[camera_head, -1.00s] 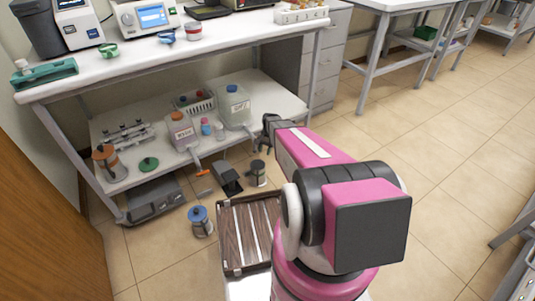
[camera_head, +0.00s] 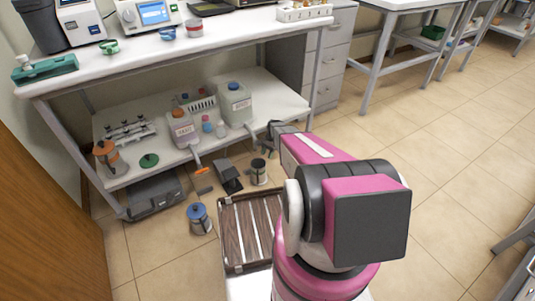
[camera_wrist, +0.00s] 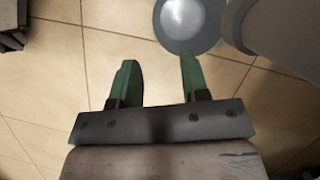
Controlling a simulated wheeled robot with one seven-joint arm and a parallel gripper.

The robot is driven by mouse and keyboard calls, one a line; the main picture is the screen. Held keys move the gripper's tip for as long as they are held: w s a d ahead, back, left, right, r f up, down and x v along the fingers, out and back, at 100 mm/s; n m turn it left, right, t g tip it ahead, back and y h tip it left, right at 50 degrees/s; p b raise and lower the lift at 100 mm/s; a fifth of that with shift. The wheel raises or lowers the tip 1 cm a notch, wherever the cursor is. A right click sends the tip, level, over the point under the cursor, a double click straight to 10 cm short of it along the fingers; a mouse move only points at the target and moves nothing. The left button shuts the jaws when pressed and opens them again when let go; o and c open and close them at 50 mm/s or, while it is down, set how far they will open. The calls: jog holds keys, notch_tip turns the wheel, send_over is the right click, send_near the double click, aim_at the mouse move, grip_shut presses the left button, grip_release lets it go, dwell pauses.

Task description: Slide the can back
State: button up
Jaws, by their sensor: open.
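Several cans show in the head view. A grey can with a dark top (camera_head: 258,174) stands on the floor before the shelf, closest to my gripper. A blue-lidded can (camera_head: 199,218) stands on the floor to the left, and an orange-lidded can (camera_head: 110,158) is on the lower shelf. My gripper (camera_head: 269,147) is partly hidden behind my pink arm, just above and right of the grey can. In the wrist view my gripper (camera_wrist: 158,72) is open, with nothing between its fingers. A round metallic top (camera_wrist: 186,18) lies beyond the right finger; which can it belongs to is unclear.
The lower shelf (camera_head: 185,160) holds jugs (camera_head: 235,104) and small bottles. A black pedal-like object (camera_head: 228,176) and a brown slatted tray (camera_head: 229,238) are left of my arm. A grey rounded shape (camera_wrist: 280,35) fills the wrist view's upper right.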

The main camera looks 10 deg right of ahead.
aim_at(262, 174)
jog(key=x, duration=1)
grip_shut()
